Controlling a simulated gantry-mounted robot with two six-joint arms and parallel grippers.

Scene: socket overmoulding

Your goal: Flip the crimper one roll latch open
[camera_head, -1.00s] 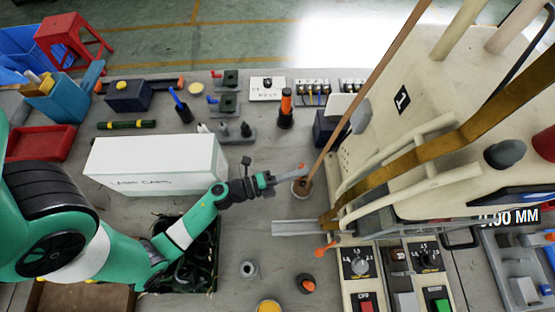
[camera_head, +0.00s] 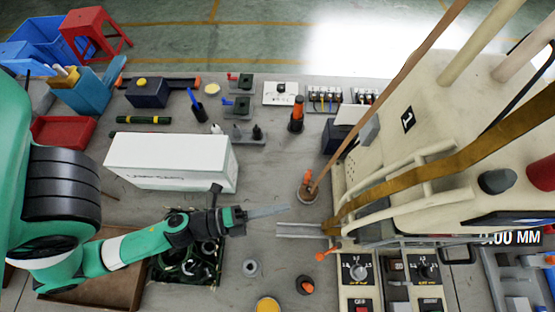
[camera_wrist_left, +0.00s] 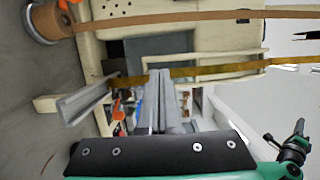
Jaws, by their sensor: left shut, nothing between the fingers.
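The crimper is the large beige machine (camera_head: 385,150) marked "1" on the right in the head view; its beige body also shows in the left wrist view (camera_wrist_left: 92,60). A copper-coloured strip runs down to a small roll (camera_head: 307,195) with an orange-topped post at the crimper's left side. The roll shows at the top left of the left wrist view (camera_wrist_left: 44,22). I cannot tell the latch's position. My left gripper (camera_head: 268,211) is shut and empty, left of the roll and apart from it. Its fingers (camera_wrist_left: 157,100) lie together in the wrist view.
A grey rail (camera_head: 300,230) juts left from the crimper, close to my fingertips. An orange lever (camera_head: 328,252) sits below it. A white box (camera_head: 170,162) and a dark bin (camera_head: 160,270) flank my left arm. A grey ring part (camera_head: 251,268) stands in front.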

